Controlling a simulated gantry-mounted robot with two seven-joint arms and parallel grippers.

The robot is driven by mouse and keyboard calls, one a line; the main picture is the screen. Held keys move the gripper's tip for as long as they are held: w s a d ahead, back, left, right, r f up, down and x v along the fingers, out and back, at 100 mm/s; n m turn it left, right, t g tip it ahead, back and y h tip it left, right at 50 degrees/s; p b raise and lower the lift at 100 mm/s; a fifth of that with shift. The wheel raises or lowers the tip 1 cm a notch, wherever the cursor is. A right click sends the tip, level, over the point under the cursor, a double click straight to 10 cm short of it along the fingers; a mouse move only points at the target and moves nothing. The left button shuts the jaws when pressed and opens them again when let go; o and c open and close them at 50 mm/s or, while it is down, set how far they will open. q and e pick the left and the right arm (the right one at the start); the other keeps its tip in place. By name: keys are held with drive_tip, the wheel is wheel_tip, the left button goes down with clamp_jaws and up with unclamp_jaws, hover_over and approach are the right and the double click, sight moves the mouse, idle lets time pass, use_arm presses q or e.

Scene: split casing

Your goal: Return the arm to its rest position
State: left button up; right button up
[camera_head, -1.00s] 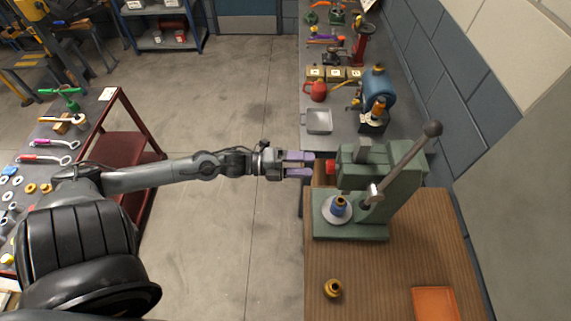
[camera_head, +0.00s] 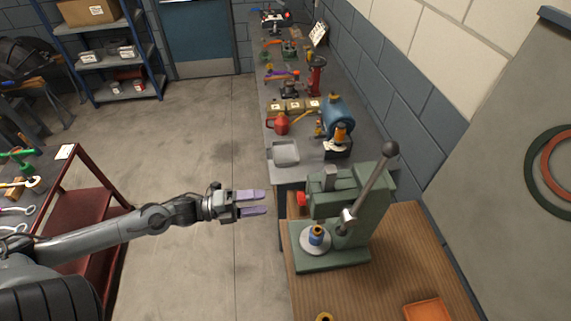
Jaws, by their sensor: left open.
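My left gripper (camera_head: 266,203) has two purple fingers held apart with nothing between them. It hangs over the floor, left of the wooden table, with a gap between it and the green press (camera_head: 335,220). The press stands on the table with its long lever (camera_head: 372,180) raised to the upper right. A brass piece (camera_head: 324,317) shows at the bottom edge, mostly cut off. My right gripper is not in view.
The wooden table (camera_head: 395,265) holds an orange tray (camera_head: 428,310). Behind it, a grey bench (camera_head: 290,165) carries a red can (camera_head: 278,124), a blue motor-like machine (camera_head: 338,117) and a metal tray (camera_head: 285,153). A dark red cart (camera_head: 75,215) stands at left. The middle floor is clear.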

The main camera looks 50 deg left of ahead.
use_arm(q)
drive_tip(key=w+d+r+n+y+p, duration=0.1)
drive_tip(key=d+r+n+y+p, duration=0.25)
drive_tip(key=d+n, duration=0.35)
drive_tip(key=d+r+n+y+p, duration=0.2)
drive_tip(key=d+n+y+p, duration=0.35)
drive_tip(key=n, duration=0.25)
drive_tip(key=s+d+f+n+g, duration=0.1)
drive_tip(key=s+f+n+g, duration=0.2)
drive_tip(key=s+n+g, duration=0.1)
drive_tip(key=s+d+f+n+g+y, duration=0.1)
drive_tip(key=s+d+f+n+g, duration=0.1)
drive_tip(key=s+g, duration=0.5)
drive_tip(key=shift+s+d+f+n, duration=0.15)
drive_tip(key=shift+s+f+n, duration=0.5)
drive_tip(key=shift+s+n, duration=0.4)
